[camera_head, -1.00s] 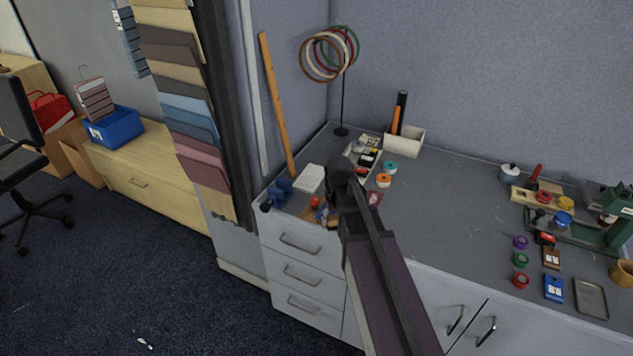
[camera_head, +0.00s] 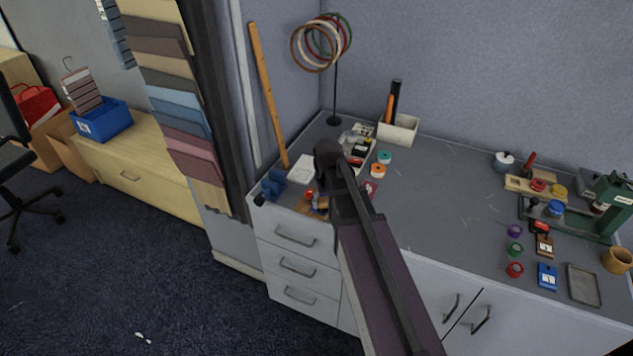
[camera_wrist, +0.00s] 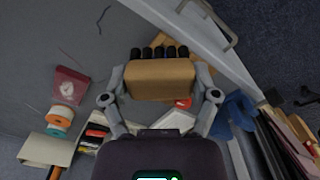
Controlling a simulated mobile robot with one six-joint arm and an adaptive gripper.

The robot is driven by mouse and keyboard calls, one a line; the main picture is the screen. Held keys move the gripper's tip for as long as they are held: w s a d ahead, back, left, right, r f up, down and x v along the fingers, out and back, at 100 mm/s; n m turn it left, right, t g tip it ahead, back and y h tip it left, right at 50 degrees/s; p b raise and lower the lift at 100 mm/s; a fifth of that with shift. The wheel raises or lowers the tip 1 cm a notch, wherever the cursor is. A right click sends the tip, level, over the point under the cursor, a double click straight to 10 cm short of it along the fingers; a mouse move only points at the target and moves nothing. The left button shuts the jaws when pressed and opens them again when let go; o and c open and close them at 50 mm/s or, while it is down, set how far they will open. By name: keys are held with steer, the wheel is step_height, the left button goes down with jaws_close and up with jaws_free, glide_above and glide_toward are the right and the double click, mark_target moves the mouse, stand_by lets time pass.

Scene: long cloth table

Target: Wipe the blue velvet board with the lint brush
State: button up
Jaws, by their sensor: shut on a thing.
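In the wrist view, my gripper (camera_wrist: 161,80) is shut on a tan block (camera_wrist: 160,90) with a row of black tufts along its far side, which looks like the lint brush. One finger lies against each end of the block. In the head view, my arm reaches over the left end of the counter, and its wrist hides most of the gripper and brush. I cannot tell whether the brush touches the counter. I cannot make out a blue velvet board on the counter in either view.
The grey counter (camera_head: 440,205) is clear in its middle. A white block (camera_head: 302,169), a blue object (camera_head: 273,184), tape rolls (camera_head: 378,171) and a ring stand (camera_head: 335,90) crowd its left end. Swatch boards (camera_head: 178,110) hang at left. A green press (camera_head: 611,205) stands at right.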

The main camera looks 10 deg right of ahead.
steer(key=shift+n, duration=0.6)
steer(key=w+r+p, duration=0.1)
steer(key=w+a+r+p, duration=0.1)
steer(key=w+r+p, duration=0.1)
steer(key=w+r, duration=0.1)
steer(key=shift+a, duration=0.35)
